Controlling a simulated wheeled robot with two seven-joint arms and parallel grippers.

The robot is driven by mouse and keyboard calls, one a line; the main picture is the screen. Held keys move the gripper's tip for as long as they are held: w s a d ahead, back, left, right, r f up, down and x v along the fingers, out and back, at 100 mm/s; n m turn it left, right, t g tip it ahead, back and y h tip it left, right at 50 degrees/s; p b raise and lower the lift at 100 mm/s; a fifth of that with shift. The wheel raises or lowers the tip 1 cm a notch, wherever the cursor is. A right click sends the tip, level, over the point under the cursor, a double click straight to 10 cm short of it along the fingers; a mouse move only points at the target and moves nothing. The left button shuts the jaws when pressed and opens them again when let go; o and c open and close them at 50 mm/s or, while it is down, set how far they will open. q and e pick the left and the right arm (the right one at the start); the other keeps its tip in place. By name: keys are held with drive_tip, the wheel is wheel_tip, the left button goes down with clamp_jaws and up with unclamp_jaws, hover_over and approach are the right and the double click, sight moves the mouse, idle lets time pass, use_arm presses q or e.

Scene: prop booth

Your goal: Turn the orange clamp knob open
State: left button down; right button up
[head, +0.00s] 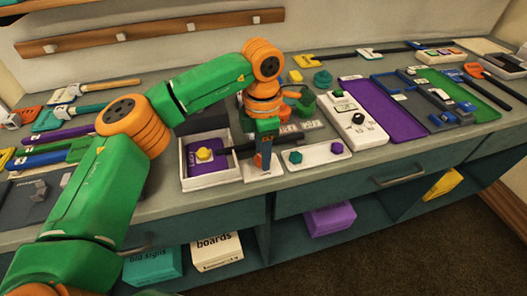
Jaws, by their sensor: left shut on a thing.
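My left gripper (264,163) points down at the middle of the counter, over a small white base plate (265,174). It is shut on what appears to be the orange clamp knob. The fingers hide most of the knob, so I cannot make out its shape or how far it is turned. A dark bar (243,147) runs sideways behind the fingers. My right gripper is not in view.
A white tray (213,181) with a purple inset and yellow knob stands left of the gripper. A white panel (318,154) with green and purple knobs lies close on the right. A white switch box (357,128) and purple board (377,110) lie farther right.

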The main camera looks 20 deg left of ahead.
use_arm(q)
drive_tip(key=n, duration=0.4)
drive_tip(key=shift+f+n, duration=0.1)
drive_tip(key=shift+n, duration=0.2)
drive_tip(key=shift+n+b, duration=0.3)
drive_tip(key=shift+n, duration=1.7)
drive_tip(key=shift+c, duration=2.3)
unclamp_jaws()
drive_tip(key=shift+s, duration=0.1)
drive_tip(key=shift+a, duration=0.1)
wheel_tip(320, 180, up, 7)
drive_tip(key=shift+r, duration=0.1)
